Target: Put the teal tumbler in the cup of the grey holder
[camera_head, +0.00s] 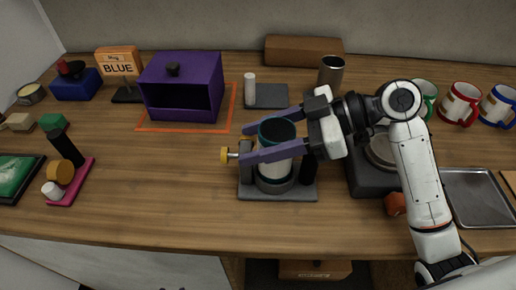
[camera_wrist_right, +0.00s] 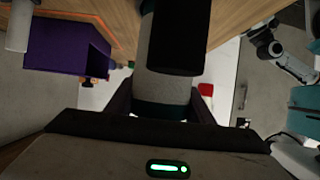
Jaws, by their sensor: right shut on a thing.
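The tumbler (camera_head: 275,166) has a teal rim and a pale body and stands upright in the head view. It also shows in the right wrist view (camera_wrist_right: 161,85), between my fingers. My right gripper (camera_head: 250,143) is shut on it near its top, with a purple finger on each side. The grey holder (camera_head: 300,193) is below, with a round dark cup (camera_head: 275,186) on its base. The tumbler's lower end lines up with this cup and appears within its rim; how deep it sits I cannot tell. My left gripper is in neither view.
A brass-knobbed clamp (camera_head: 228,155) stands at the holder's left. A purple box (camera_head: 182,85) is behind on the left, and a steel cup (camera_head: 331,72) behind on the right. Several mugs (camera_head: 460,103) line the right. Bare wood (camera_head: 160,180) lies left of the holder.

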